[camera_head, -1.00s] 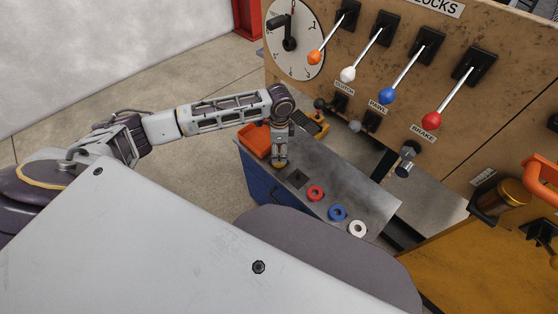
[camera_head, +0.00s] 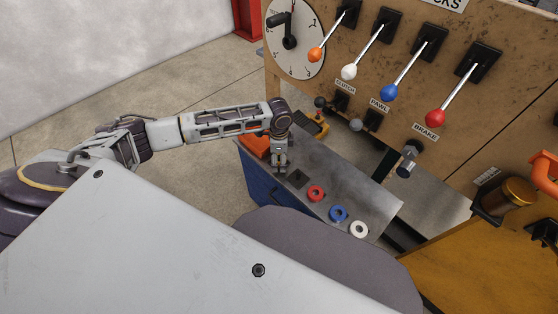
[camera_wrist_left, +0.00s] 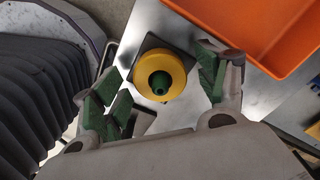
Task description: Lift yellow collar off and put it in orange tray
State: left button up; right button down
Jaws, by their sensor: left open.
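The yellow collar (camera_wrist_left: 174,61) is a thick ring in the left wrist view. It sits around a green post (camera_wrist_left: 160,83) on a dark square base. My left gripper (camera_wrist_left: 160,80) is open, with one green-padded finger on each side of the collar and gaps visible. In the head view my left gripper (camera_head: 279,166) points down at the grey bench, and it hides the collar there. The orange tray (camera_wrist_left: 262,62) is at the upper right of the wrist view, close to the collar. In the head view the tray (camera_head: 251,143) is left of the gripper. My right gripper is out of view.
Red (camera_head: 315,193), blue (camera_head: 338,213) and white (camera_head: 358,229) rings lie along the grey bench (camera_head: 330,184). A wooden panel (camera_head: 420,130) with several coloured levers stands behind. A yellow-and-black device (camera_head: 319,123) sits near the bench's far edge.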

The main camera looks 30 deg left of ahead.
pick_arm(q)
jog(key=shift+c, duration=0.2)
jog(key=c, duration=1.2)
jog(key=shift+c, duration=0.2)
jog(key=shift+r, duration=0.1)
